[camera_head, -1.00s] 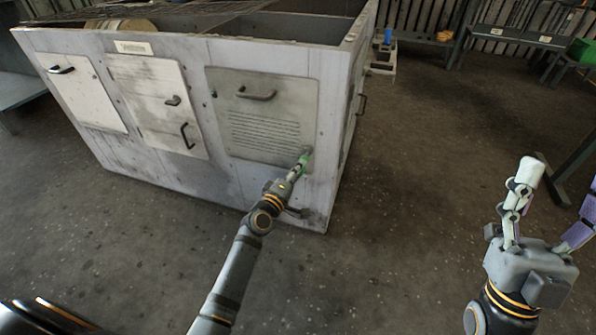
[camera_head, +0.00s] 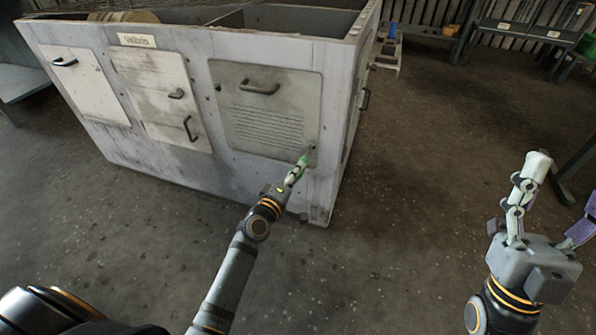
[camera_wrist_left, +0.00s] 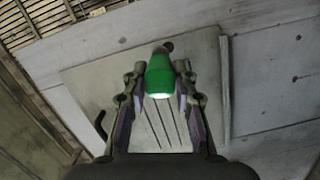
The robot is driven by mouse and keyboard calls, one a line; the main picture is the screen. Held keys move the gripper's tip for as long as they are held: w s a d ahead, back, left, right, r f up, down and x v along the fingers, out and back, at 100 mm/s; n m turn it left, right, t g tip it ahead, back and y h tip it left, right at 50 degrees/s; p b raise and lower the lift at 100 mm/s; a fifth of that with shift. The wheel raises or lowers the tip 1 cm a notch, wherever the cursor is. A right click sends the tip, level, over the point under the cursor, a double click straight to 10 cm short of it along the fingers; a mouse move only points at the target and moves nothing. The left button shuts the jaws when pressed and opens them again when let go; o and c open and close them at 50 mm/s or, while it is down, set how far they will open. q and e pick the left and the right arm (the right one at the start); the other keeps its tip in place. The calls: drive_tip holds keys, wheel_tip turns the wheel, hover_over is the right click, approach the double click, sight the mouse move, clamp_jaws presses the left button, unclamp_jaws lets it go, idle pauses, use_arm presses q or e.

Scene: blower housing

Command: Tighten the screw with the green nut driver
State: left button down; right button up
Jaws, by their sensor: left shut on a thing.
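My left gripper (camera_head: 294,175) is shut on the green nut driver (camera_head: 302,161), in front of the lower right corner of the louvred panel (camera_head: 268,110) on the blower housing. In the left wrist view the driver's green handle (camera_wrist_left: 160,76) stands between the fingers and points at the panel. A small dark spot, likely the screw (camera_head: 312,147), shows just beyond the driver's tip; I cannot tell whether they touch. My right gripper (camera_head: 556,200) is at the far right, empty, with its fingers spread apart.
The grey housing (camera_head: 320,185) has two more doors (camera_head: 150,90) with handles on the left. The panel's handle (camera_head: 259,88) sticks out above the louvres. Benches (camera_head: 540,32) stand at the back right. The floor between my arms is clear.

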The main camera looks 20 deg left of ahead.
use_arm(q)
drive_tip(key=s+b, duration=0.1)
drive_tip(key=s, duration=0.8)
drive_tip(key=shift+s+a+b, duration=0.2)
drive_tip(key=shift+s+b, duration=0.05)
drive_tip(key=shift+b, duration=0.05)
drive_tip(key=shift+r, duration=0.1)
